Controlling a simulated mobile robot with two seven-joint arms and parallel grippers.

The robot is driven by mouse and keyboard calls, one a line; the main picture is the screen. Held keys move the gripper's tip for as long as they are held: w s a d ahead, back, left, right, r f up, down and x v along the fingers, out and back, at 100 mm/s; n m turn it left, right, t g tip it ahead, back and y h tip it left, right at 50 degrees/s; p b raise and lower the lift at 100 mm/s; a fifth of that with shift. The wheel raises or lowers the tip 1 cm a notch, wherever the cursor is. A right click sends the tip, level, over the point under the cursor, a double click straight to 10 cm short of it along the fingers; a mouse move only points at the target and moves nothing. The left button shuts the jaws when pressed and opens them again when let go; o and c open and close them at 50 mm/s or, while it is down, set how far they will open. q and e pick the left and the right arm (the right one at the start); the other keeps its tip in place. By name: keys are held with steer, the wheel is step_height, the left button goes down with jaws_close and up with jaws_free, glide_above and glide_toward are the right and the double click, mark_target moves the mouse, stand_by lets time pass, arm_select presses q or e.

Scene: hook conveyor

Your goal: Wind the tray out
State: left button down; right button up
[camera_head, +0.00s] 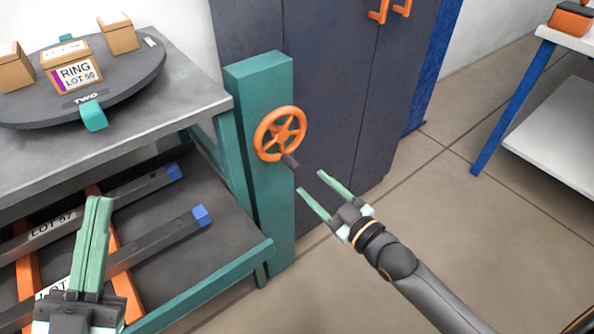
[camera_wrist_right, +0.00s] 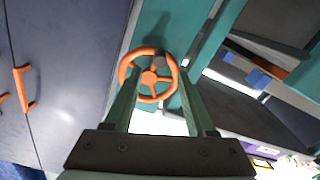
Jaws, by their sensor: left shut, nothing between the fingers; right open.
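An orange handwheel (camera_head: 280,134) is mounted on a teal post (camera_head: 262,90), with a dark crank handle (camera_head: 290,162) at its lower right rim. My right gripper (camera_head: 318,182) is open and empty, a little below and right of the handle, apart from it. In the right wrist view the wheel (camera_wrist_right: 151,76) shows ahead between the open fingers (camera_wrist_right: 155,95), with the handle at its upper right. My left gripper (camera_head: 98,205) is shut and empty at the lower left, in front of the lower shelf. A lower tray (camera_head: 205,250) with dark bars sits under the table.
A dark turntable (camera_head: 120,90) with several cardboard boxes, one marked "RING LOT 55", stands on the grey tabletop (camera_head: 185,70). Dark cabinets (camera_head: 320,80) with orange handles stand behind the post. A white table with blue legs (camera_head: 515,105) is at the right. The floor between is clear.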

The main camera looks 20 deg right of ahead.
mark_target(297, 170)
steer(key=b+x, duration=0.1)
steer(key=x, duration=0.4)
steer(key=shift+w, duration=0.2)
arm_select(q)
steer(key=shift+s+d+r+m+h, duration=0.15)
steer(key=shift+s+r+m+h, duration=0.25)
steer(key=shift+s+m+h, duration=0.25)
steer(key=shift+s+d+r+m+h, duration=0.1)
steer(key=shift+s+r+m+h, duration=0.45)
steer(key=shift+h, duration=0.3)
arm_select(e)
steer(key=shift+x, duration=0.85)
arm_select(q)
steer(key=shift+f, duration=0.1)
arm_select(e)
jaws_close()
steer(key=shift+f, duration=0.1)
